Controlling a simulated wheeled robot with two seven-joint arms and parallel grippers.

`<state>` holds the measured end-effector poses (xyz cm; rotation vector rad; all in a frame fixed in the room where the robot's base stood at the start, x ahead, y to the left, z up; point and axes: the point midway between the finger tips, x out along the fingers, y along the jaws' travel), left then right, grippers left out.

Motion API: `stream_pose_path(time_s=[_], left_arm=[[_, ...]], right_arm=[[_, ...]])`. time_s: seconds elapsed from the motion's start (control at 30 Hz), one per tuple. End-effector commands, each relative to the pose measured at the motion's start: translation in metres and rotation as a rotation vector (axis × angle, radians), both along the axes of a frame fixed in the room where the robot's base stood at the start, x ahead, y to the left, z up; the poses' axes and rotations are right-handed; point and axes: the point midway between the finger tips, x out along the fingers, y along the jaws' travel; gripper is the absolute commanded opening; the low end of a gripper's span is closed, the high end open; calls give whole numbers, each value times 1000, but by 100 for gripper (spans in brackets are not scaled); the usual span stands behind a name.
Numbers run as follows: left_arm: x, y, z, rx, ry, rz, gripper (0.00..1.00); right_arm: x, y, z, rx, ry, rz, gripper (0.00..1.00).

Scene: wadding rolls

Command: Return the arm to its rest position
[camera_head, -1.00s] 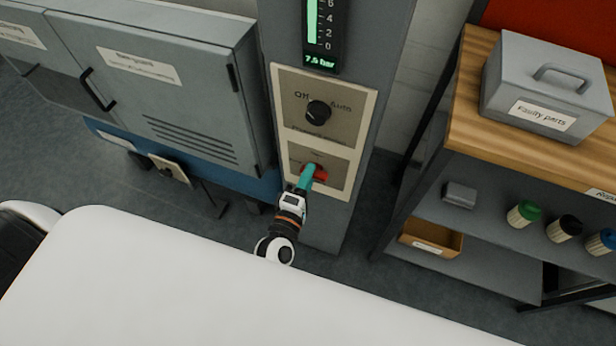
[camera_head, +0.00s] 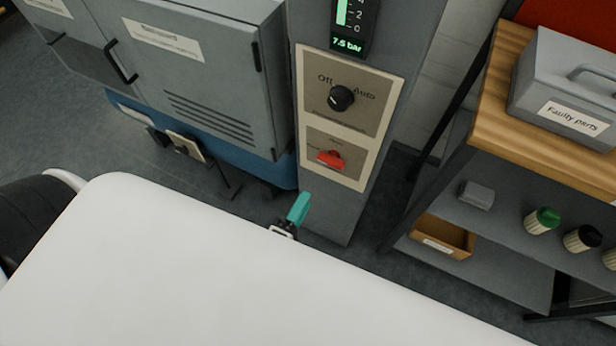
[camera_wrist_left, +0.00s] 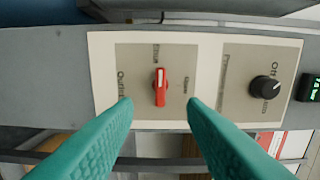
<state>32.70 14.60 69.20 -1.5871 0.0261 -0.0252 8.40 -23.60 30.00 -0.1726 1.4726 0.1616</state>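My left gripper (camera_head: 296,212) shows in the head view as teal fingers in front of the grey column, below the control panel. The rest of its arm is hidden behind a white rounded surface. In the left wrist view the two teal fingers (camera_wrist_left: 160,108) are spread apart with nothing between them. My right gripper is not in view.
The black Off/Auto knob (camera_head: 341,97) sits above the red handle, under a 7.5 bar display (camera_head: 347,44). A grey cabinet (camera_head: 200,75) stands left. A shelf (camera_head: 490,140) with a "Faulty parts" box (camera_head: 560,95) stands right. Open floor lies far left.

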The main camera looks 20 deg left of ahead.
Motion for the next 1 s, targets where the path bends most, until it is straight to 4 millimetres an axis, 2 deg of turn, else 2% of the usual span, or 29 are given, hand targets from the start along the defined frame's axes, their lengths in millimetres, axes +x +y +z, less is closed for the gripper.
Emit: stream_pose_path(time_s=[0.57, 0.67, 0.77, 0.87, 0.9, 0.97, 1.0], left_arm=[[-2, 0, 0, 1, 0, -1, 38], [-2, -1, -8, 42, 21, -15, 38], [-4, -5, -42, 190, 102, -77, 38], [-16, -5, -101, 444, 246, -195, 38], [-25, -3, -129, 558, 316, -259, 38], [-43, 5, -171, 730, 424, -366, 38], [-58, 11, -196, 836, 493, -442, 38]], right_arm=[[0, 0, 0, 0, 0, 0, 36], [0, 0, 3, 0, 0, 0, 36], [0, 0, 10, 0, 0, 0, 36], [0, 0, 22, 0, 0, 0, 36], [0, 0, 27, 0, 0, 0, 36], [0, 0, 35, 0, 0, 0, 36], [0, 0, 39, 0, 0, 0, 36]])
